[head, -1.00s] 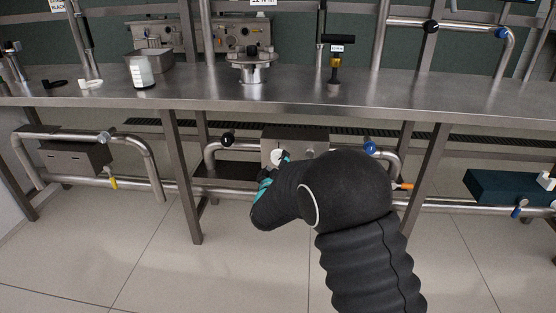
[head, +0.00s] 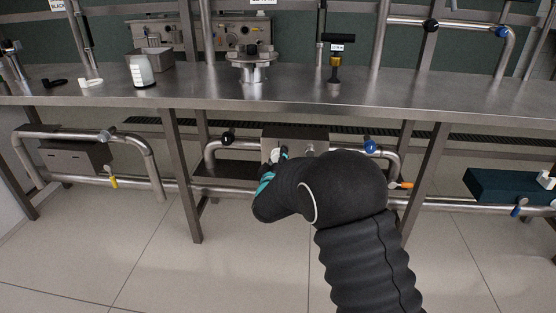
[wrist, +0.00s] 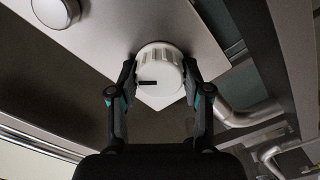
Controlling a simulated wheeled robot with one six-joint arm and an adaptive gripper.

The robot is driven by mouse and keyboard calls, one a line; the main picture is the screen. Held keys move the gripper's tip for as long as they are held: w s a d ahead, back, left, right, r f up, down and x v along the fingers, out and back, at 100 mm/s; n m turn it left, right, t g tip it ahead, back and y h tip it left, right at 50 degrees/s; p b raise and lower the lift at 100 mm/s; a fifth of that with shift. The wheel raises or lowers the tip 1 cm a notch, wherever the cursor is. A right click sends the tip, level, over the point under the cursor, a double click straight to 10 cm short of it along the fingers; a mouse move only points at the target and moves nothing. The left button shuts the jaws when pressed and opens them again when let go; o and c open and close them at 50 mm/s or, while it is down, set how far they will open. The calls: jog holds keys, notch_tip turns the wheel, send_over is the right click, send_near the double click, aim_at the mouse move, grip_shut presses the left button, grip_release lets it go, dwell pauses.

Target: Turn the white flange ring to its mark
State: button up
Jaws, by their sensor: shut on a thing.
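The white flange ring (wrist: 159,68) is a round, ribbed white piece with a short black line on its face, left of centre. It stands out from a grey metal box in the wrist view. My gripper (wrist: 160,78) is shut on it, one finger against each side. In the head view the ring (head: 275,155) shows as a small white patch beside my gripper (head: 280,160), partly hidden by it. I cannot make out a separate target mark on the box.
The grey box (head: 308,137) sits under the steel bench (head: 330,103), among pipes with a black knob (head: 229,138) and a blue knob (head: 369,146). A round metal knob (wrist: 56,10) is on the box, up and left of the ring. Open floor (head: 150,250) lies in front.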

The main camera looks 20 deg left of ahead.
jog(key=shift+f+b, duration=0.15)
jog(key=shift+b, duration=0.25)
jog(key=shift+f+m+b, duration=0.1)
jog(key=shift+m+b, duration=1)
jog(key=shift+b, duration=0.1)
jog(key=shift+m+b, duration=1.2)
jog(key=shift+b, duration=0.05)
jog(key=shift+r+m+b, duration=0.2)
jog(key=shift+m+b, duration=1.2)
jog(key=shift+m, duration=0.1)
jog(key=o, duration=1.2)
jog(key=shift+c, duration=0.2)
